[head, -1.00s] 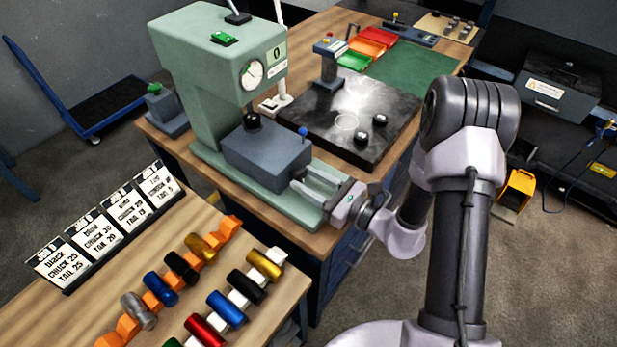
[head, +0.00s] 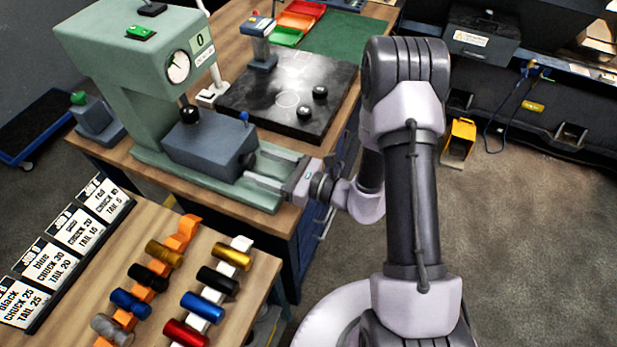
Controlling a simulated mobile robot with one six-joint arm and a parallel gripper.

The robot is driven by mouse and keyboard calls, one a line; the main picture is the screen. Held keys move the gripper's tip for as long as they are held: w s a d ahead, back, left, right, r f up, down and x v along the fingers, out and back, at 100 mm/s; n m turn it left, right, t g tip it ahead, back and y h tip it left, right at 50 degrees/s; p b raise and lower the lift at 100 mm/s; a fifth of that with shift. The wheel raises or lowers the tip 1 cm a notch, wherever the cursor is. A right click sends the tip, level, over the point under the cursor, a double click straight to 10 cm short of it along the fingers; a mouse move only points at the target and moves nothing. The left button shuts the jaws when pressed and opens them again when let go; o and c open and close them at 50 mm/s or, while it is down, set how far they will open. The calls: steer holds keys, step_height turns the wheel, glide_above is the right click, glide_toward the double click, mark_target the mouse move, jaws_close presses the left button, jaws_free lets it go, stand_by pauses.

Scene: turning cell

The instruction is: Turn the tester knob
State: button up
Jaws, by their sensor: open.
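The green tester (head: 150,58) stands on the wooden bench, with a round white dial (head: 178,68) and a small display reading 0. I cannot tell which one is the tester knob. My gripper (head: 258,166) is open, its two fingers pointing left at the right end of the grey block, below the blue knob.
A dark plate (head: 320,78) with two black pucks lies behind my gripper. The nearer table carries coloured cylinders on an orange rack (head: 185,235) and a white rack (head: 240,243), and job cards (head: 52,262). Floor to the right is clear near my arm.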

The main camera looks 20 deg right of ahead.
steer(key=p+v, duration=0.1)
steer(key=v, duration=1.5)
steer(key=shift+p, duration=0.4)
steer(key=s+a+r+n+g+h+b, duration=0.35)
steer(key=s+a+r+n+g, duration=0.55)
steer(key=n+g, duration=0.45)
steer(key=s+d+r+n+t+h+b, duration=0.1)
steer(key=s+d+r+n+t+h, duration=0.1)
steer(key=d+r+n+t+h, duration=0.2)
step_height(320, 180, up, 3)
steer(key=n+t+h, duration=0.4)
steer(key=shift+s+f+h, duration=0.2)
steer(key=shift+s+h, duration=0.15)
